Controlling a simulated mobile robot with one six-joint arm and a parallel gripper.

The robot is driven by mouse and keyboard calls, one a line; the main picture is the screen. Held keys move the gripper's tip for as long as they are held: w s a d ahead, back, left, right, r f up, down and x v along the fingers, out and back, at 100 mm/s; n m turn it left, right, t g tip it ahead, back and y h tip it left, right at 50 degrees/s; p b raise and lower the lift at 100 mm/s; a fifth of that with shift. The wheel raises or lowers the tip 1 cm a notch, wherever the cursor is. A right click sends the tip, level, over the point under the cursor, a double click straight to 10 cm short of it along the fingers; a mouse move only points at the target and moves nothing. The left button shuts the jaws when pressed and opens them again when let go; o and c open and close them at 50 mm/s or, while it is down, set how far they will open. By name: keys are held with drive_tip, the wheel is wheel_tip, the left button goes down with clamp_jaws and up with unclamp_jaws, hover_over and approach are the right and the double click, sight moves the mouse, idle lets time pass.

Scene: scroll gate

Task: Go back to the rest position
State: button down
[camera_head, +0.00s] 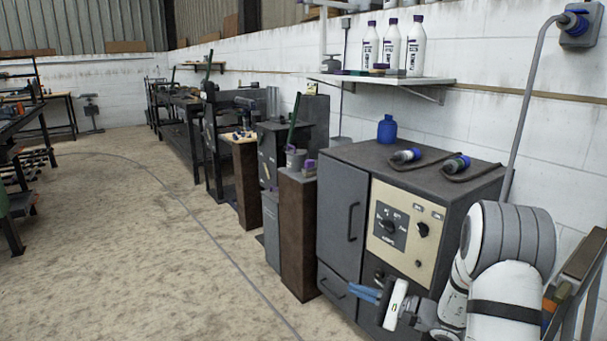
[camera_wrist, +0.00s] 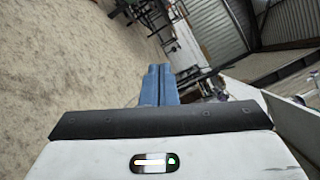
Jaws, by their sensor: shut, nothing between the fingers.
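My gripper (camera_head: 365,294) has blue fingers and is at the lower right of the head view, in front of the lower part of a dark grey cabinet (camera_head: 343,205). The fingers point left and lie together with nothing between them. In the wrist view the two blue fingers (camera_wrist: 157,85) stand side by side, closed, above the white gripper body. My white and grey arm fills the lower right of the head view. The cabinet has a beige control panel (camera_head: 402,228) with dark knobs.
A wall shelf (camera_head: 392,79) holds several white bottles. A brown pedestal (camera_head: 298,235) stands left of the cabinet. Workbenches line the wall further back. The floor (camera_head: 130,250) at left is open.

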drive_tip(key=s+a+r+n+g+h+p, duration=0.3)
drive_tip(key=s+a+r+g+p, duration=0.15)
drive_tip(key=s+r, duration=0.4)
drive_tip(key=s+a+r+n+g+h+p, duration=0.2)
drive_tip(key=s+a+r+n+g+p, duration=0.15)
drive_tip(key=s+r+g+p, duration=0.35)
drive_tip(key=s+d+r+n+t+h+p, duration=0.2)
drive_tip(key=s+d+r+h+p, duration=0.2)
drive_tip(key=s+r+h+p, duration=0.1)
drive_tip(key=s+d+r+n+t+h+p, duration=0.2)
drive_tip(key=s+d+r+h+p, duration=0.3)
drive_tip(key=r, duration=0.5)
drive_tip(key=shift+s+d+t+h+p, duration=0.2)
drive_tip(key=shift+s+t+h+p, duration=0.4)
drive_tip(key=shift+s, duration=0.45)
drive_tip(key=shift+d+n, duration=0.1)
drive_tip(key=shift+n, duration=0.15)
